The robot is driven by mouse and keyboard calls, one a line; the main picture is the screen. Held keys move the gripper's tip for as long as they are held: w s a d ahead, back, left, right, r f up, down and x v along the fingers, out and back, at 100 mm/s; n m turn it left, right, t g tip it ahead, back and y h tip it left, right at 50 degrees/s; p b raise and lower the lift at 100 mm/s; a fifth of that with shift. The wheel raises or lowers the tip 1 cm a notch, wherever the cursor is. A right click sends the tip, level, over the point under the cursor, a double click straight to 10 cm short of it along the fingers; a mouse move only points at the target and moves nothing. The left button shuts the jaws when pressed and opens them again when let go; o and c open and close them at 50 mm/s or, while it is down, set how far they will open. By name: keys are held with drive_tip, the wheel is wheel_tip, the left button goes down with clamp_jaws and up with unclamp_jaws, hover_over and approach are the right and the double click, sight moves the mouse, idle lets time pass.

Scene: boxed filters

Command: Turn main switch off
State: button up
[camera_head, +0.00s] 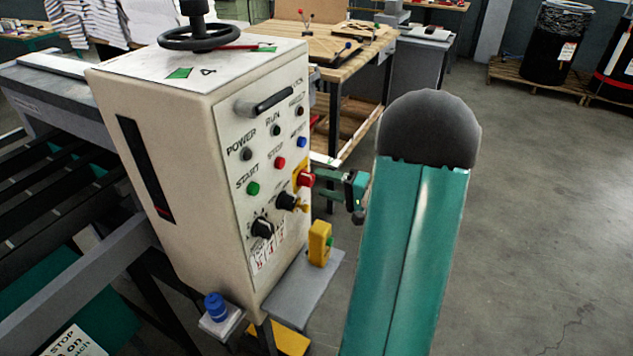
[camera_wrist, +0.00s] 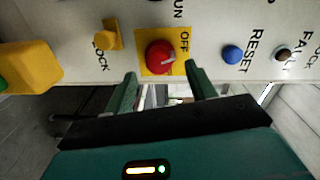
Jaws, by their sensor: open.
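The main switch is a red knob (camera_head: 306,180) on a yellow plate on the front of the beige control cabinet (camera_head: 215,150). In the wrist view the red knob (camera_wrist: 160,57) sits on its yellow plate, with OFF printed to its right. A small white mark shows on the knob's lower right. My green gripper (camera_head: 322,179) is right in front of the knob in the head view. In the wrist view my gripper (camera_wrist: 160,72) is open, with one fingertip on each side of the knob's lower edge. I cannot tell whether the fingers touch it.
A yellow key-like part (camera_wrist: 109,39) and a blue RESET button (camera_wrist: 232,54) flank the switch. The START button (camera_head: 253,188) is green, the STOP button (camera_head: 280,162) red. A yellow box (camera_head: 319,243) stands below on a grey shelf. Open floor (camera_head: 540,200) lies to the right.

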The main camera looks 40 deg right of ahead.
drive_tip(key=v, duration=1)
drive_tip(key=shift+a, duration=0.1)
drive_tip(key=w+a+r+n+g+y, duration=0.25)
drive_tip(key=a+g, duration=0.35)
drive_tip(key=a, duration=0.6)
drive_tip(key=w+a+r+n+g+y, duration=0.15)
drive_tip(key=a+n+g, duration=0.3)
drive_tip(key=a, duration=0.85)
drive_tip(key=s+a+r+n+h, duration=0.5)
drive_tip(key=s+a+h, duration=0.2)
drive_tip(key=a+h, duration=0.3)
drive_tip(key=shift+s+a+r, duration=0.2)
drive_tip(key=shift+s+a, duration=0.1)
drive_tip(key=shift+a, duration=0.1)
drive_tip(key=shift+d, duration=0.15)
